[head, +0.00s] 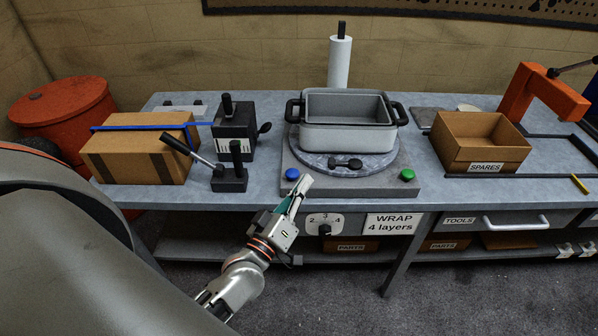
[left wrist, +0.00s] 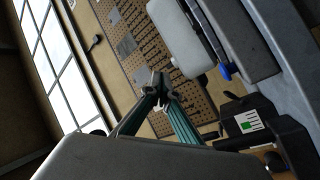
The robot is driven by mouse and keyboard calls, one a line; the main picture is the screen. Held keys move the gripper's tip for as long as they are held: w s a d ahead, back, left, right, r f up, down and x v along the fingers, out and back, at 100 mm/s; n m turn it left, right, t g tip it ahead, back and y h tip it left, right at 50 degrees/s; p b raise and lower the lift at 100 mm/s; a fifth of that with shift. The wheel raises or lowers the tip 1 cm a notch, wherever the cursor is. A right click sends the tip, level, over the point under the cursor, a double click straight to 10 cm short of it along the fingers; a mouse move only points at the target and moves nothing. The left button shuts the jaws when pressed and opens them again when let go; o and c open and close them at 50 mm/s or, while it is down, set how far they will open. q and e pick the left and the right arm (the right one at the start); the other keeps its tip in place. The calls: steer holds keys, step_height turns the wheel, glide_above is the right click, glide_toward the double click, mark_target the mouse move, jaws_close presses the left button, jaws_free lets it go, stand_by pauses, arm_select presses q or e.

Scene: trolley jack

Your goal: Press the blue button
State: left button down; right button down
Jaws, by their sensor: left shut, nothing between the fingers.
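The blue button (head: 292,174) sits on the front left of the grey wrapping base (head: 345,188) on the bench. In the left wrist view the blue button (left wrist: 225,72) shows right of and above my fingertips. My left gripper (head: 305,183) is shut and empty, its tip just right of the blue button and close to the base's front edge; whether it touches anything I cannot tell. It also shows in the left wrist view (left wrist: 160,82). A green button (head: 407,174) is at the front right of the base. My right gripper is not in view.
A grey tub (head: 347,122) with black handles stands on the round turntable (head: 310,160). Black lever devices (head: 236,130) and a cardboard box (head: 140,155) with blue strap are at left. A dial (head: 325,226) and a WRAP label (head: 392,223) are on the bench front. A SPARES box (head: 480,140) is at right.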

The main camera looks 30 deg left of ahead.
arm_select(q)
steer(key=w+a+r+n+g+y+b, duration=0.1)
steer(key=a+r+n+y, duration=1.25)
steer(key=n, duration=0.45)
steer(key=a+f+n+g, duration=0.2)
steer(key=a+n+g, duration=0.1)
steer(key=n, duration=0.3)
steer(key=a+f+n+g+b, duration=0.1)
steer(key=a+f+n+g, duration=0.1)
steer(key=a+n+g, duration=0.2)
steer(key=a+f+n+g, duration=0.1)
steer(key=a+n+g, duration=0.3)
steer(key=n, duration=0.5)
steer(key=shift+w+f+g, duration=0.25)
steer(key=shift+f+g, duration=0.15)
steer(key=w+d+f+n+h, duration=0.1)
steer(key=w+d+h, duration=0.2)
steer(key=d+h, duration=0.3)
steer(key=w+d+f+n+t+h+b, duration=0.1)
steer(key=w+d+h, duration=0.2)
steer(key=d+h, duration=0.3)
steer(key=d, duration=0.3)
steer(key=shift+w+d+n+b, duration=0.3)
steer(key=shift+w+d+n, duration=0.05)
steer(key=shift+w+n, duration=0.05)
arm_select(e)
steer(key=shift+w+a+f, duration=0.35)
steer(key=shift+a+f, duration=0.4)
